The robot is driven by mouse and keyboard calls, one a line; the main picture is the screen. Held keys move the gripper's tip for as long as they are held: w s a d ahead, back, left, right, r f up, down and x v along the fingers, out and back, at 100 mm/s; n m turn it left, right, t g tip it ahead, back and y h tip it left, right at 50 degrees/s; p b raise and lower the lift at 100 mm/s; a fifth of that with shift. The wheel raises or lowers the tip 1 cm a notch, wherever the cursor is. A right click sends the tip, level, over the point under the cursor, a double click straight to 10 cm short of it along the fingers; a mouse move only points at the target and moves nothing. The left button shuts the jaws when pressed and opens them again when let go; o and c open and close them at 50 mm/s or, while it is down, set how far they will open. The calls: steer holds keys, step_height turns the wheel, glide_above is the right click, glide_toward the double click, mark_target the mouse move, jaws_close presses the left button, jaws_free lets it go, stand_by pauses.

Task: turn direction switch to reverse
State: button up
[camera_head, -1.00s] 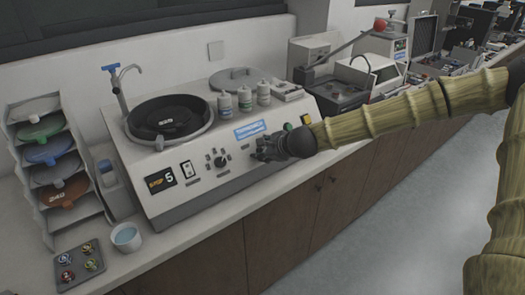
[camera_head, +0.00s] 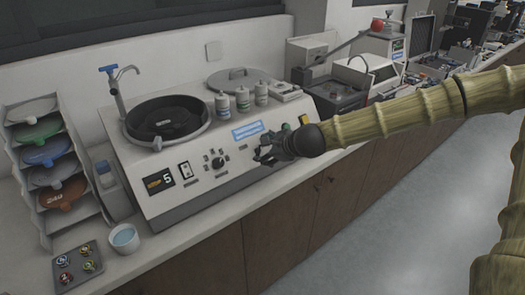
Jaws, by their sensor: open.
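The machine (camera_head: 215,177) is a pale bench unit with a sloped front panel and a round dark bowl on top. Its panel carries a small display reading 5 (camera_head: 158,182), a rocker switch (camera_head: 185,170), a black rotary knob (camera_head: 218,161) and a blue label (camera_head: 247,130). My gripper (camera_head: 262,155) is in front of the panel's right part, right of the knob, with its fingers open and empty. Whether it touches the panel cannot be told. The gripper covers part of the panel, and I cannot pick out the direction switch for certain.
A rack of coloured discs (camera_head: 45,158) stands left of the machine. A cup (camera_head: 124,237) and a small tray of round pieces (camera_head: 79,268) sit at the front left. Bottles (camera_head: 242,98) stand on the machine top. A press with a red-knobbed lever (camera_head: 377,24) is at right.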

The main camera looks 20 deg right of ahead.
steer(key=v, duration=0.8)
steer(key=shift+s, duration=0.25)
steer(key=shift+d+r, duration=0.1)
stand_by(0.3)
steer(key=s+a+f+n+g+h, duration=0.1)
steer(key=s+a+f+n+g, duration=0.15)
steer(key=s+f+n, duration=0.7)
steer(key=s+a+f+n+g+h, duration=0.1)
steer(key=s+a+f+g, duration=0.3)
steer(key=f, duration=1.3)
steer(key=s+d+f+n+g, duration=0.1)
steer(key=s+f+n, duration=0.3)
steer(key=s, duration=0.4)
steer(key=s+d+f+n+g+h, duration=0.1)
steer(key=s+f+n, duration=0.3)
steer(key=s, duration=0.5)
steer(key=s+d+f+n+g, duration=0.1)
steer(key=s+f+n, duration=0.3)
steer(key=s+f, duration=0.4)
steer(key=shift+s, duration=0.3)
steer(key=shift+g, duration=0.25)
